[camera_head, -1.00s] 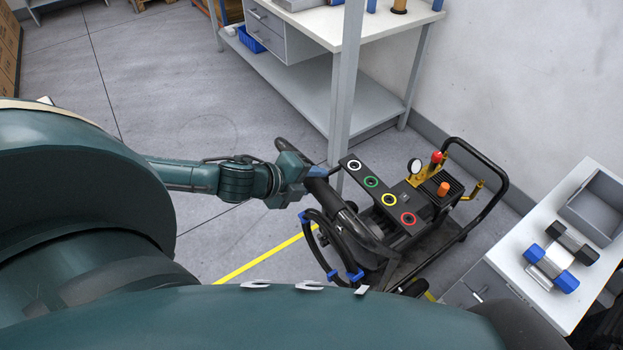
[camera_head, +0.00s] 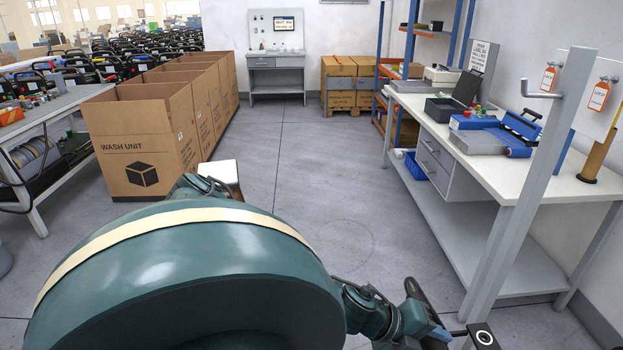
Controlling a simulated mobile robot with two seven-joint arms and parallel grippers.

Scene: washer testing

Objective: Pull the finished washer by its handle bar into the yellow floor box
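Only a small part of the washer shows, at the bottom right edge: a corner of its black panel with a white ring (camera_head: 484,338) and the end of its black handle bar (camera_head: 414,289). My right gripper (camera_head: 434,331), with a blue fingertip, lies across the bar and appears shut on it; the picture edge cuts off part of the grip. My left arm shows only as a dark green link behind my large green body part; its fingers are hidden. The yellow floor box is out of view.
Open "WASH UNIT" cartons (camera_head: 137,145) line the left, beside a grey bench (camera_head: 62,105). A white workbench (camera_head: 500,165) and grey post (camera_head: 530,185) stand at right, the post close to the handle bar. Grey floor (camera_head: 320,180) between is clear.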

